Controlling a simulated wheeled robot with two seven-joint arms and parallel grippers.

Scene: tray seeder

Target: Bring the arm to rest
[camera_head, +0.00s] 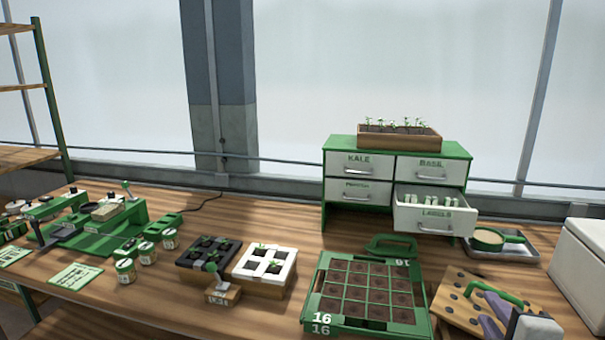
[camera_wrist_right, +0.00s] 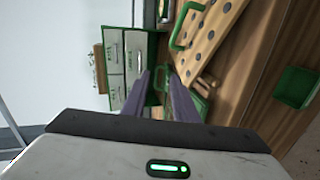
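My right gripper (camera_head: 492,308) is at the bottom right of the head view, in front of a wooden board with dark holes (camera_head: 455,300) and a green handle (camera_head: 497,292). Its purple fingers also show in the right wrist view (camera_wrist_right: 160,75), apart with a gap between them and nothing held. The holed board (camera_wrist_right: 212,35) lies beyond the fingers there. I cannot tell from the frames whether the gripper touches the board. My left gripper is not in view.
A green seed tray (camera_head: 309,300) with soil cells lies left of the board. A metal tray with a green-handled pan (camera_head: 520,241) and a white box (camera_head: 580,262) are at right.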

